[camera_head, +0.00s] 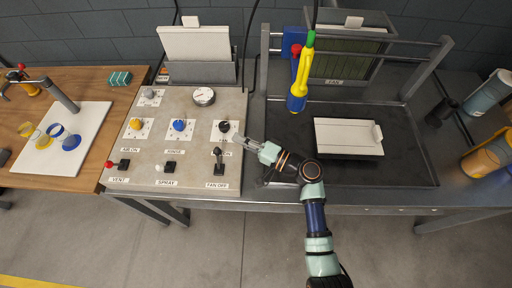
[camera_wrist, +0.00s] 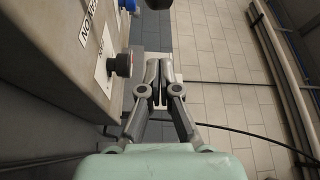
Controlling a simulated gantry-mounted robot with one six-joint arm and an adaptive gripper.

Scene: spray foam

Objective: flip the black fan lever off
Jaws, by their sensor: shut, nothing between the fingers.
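The black fan lever (camera_head: 218,155) stands on the panel's front right, above a label reading FAN OFF (camera_head: 216,186). Its handle points up toward the back of the panel from a dark base. My gripper (camera_head: 240,140) is shut and empty, over the panel's right edge, to the right of and a little behind the lever and apart from it in the picture. In the wrist view, my shut fingertips (camera_wrist: 158,66) are beside a dark knob (camera_wrist: 122,64) on a white plate. I cannot identify the fan lever in that view.
A dark tray (camera_head: 400,165) lies to the right.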

